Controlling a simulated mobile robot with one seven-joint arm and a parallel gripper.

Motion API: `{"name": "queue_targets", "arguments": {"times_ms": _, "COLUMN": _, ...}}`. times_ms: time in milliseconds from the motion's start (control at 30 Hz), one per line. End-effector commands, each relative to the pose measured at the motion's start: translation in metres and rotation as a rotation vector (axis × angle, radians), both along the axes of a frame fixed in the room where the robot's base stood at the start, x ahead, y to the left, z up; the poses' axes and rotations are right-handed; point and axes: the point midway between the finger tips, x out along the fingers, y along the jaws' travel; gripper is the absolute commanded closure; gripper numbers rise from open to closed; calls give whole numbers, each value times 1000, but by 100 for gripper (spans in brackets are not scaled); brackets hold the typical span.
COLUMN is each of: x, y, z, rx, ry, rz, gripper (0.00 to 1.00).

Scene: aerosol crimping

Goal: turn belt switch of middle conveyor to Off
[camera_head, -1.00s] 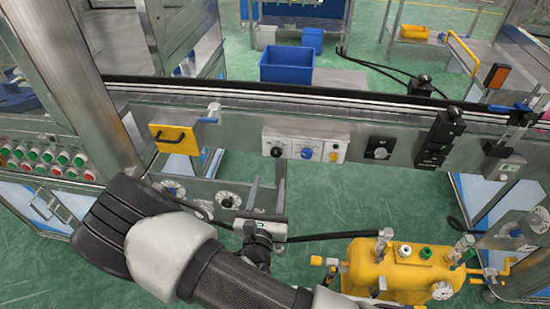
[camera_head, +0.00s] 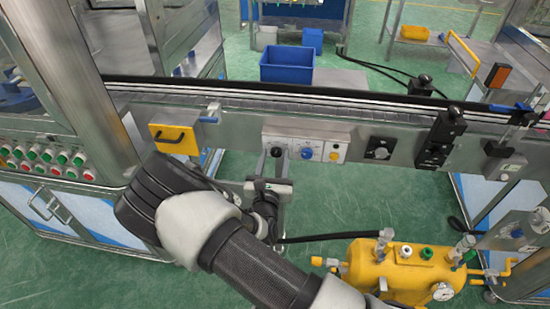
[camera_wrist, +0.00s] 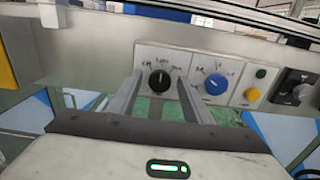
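A pale control panel (camera_head: 320,145) on the conveyor's front side carries a black knob (camera_head: 276,152), a blue knob (camera_head: 307,153) and a yellow button. In the wrist view the black knob (camera_wrist: 158,79) lies between the two fingers of my gripper (camera_wrist: 158,76), left of the blue knob (camera_wrist: 215,84). The fingers are spread with a gap to the knob on each side. In the head view my gripper (camera_head: 275,163) is just below and in front of the black knob. The panel lettering is too small to read, so which knob is the belt switch cannot be told.
A yellow handled plate (camera_head: 174,139) is left of the panel. A separate black-and-silver switch (camera_head: 380,148) and a black sensor block (camera_head: 440,137) are to its right. The conveyor belt (camera_head: 330,101) runs above. A yellow tank (camera_head: 405,272) stands below right.

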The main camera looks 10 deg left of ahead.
Motion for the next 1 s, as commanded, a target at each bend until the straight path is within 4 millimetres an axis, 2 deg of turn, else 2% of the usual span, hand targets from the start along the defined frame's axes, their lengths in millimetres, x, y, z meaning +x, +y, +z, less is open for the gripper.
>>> {"name": "queue_targets", "arguments": {"times_ms": 33, "x": 0, "y": 0, "z": 0, "rx": 0, "ry": 0, "rz": 0, "gripper": 64}}
{"name": "queue_targets", "arguments": {"times_ms": 200, "x": 0, "y": 0, "z": 0, "rx": 0, "ry": 0, "rz": 0, "gripper": 93}}
{"name": "queue_targets", "arguments": {"times_ms": 233, "x": 0, "y": 0, "z": 0, "rx": 0, "ry": 0, "rz": 0, "gripper": 95}}
{"name": "queue_targets", "arguments": {"times_ms": 467, "x": 0, "y": 0, "z": 1, "rx": -20, "ry": -1, "rz": 0, "gripper": 95}}
{"name": "queue_targets", "arguments": {"times_ms": 667, "x": -1, "y": 0, "z": 2, "rx": -103, "ry": -6, "rz": -1, "gripper": 95}}
{"name": "queue_targets", "arguments": {"times_ms": 1000, "x": -1, "y": 1, "z": 2, "rx": -383, "ry": -21, "rz": 1, "gripper": 95}}
